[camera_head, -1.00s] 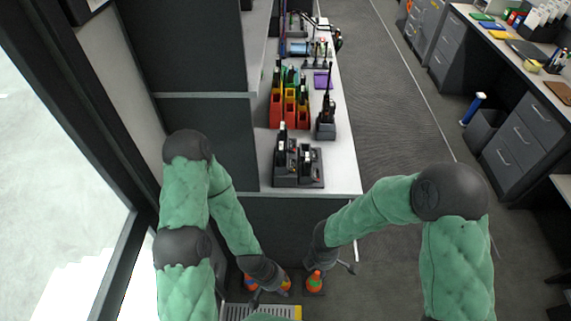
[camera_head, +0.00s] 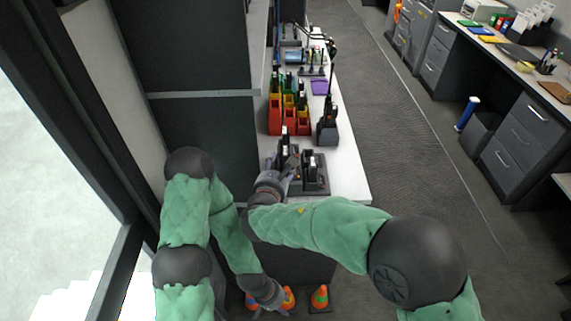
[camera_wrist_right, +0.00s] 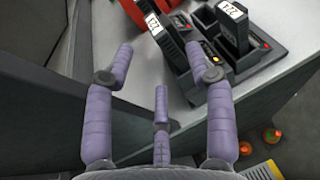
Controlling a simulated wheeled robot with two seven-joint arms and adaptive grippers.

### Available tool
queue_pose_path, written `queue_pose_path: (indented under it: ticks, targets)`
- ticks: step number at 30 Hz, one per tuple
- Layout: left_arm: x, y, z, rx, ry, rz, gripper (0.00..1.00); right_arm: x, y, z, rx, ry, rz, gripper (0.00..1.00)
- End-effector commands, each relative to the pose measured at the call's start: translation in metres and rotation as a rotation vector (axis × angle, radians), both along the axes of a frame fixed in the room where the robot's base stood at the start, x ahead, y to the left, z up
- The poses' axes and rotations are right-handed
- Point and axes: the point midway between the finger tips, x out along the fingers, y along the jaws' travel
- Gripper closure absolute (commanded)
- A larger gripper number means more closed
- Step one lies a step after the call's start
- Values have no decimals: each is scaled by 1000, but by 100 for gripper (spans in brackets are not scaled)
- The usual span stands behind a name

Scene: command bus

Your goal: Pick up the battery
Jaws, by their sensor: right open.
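A dark battery (camera_head: 284,148) with a white label stands upright in the grey charger (camera_head: 324,178) at the near end of the white counter. A second battery (camera_head: 311,166) stands to its right. In the right wrist view, the left battery (camera_wrist_right: 170,42) and the right battery (camera_wrist_right: 236,36) stand in slots of the charger (camera_wrist_right: 260,48). My right gripper (camera_head: 283,180) is at the charger's near left side; its purple fingers (camera_wrist_right: 160,52) are spread and empty, short of the left battery. My left gripper (camera_head: 270,303) hangs low by the floor; its finger state is unclear.
Red, yellow and green holders (camera_head: 290,118) and a radio in its stand (camera_head: 328,128) stand farther back on the counter (camera_head: 352,180). Orange cones (camera_head: 320,297) stand on the floor below. A dark partition (camera_head: 200,130) borders the counter's left.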

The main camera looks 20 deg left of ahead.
Motion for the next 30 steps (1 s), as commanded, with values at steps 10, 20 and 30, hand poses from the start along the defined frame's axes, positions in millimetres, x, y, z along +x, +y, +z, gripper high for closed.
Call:
queue_pose_path:
  ticks: [10,20,30]
  targets:
    - [0,0,-10,0,0,0,60,21,0,-9,0,2,-1,45]
    - [0,0,-27,0,0,0,60,59,1,-20,1,2,-2,45]
    - [0,0,-26,0,0,0,60,60,2,-19,1,2,0,82]
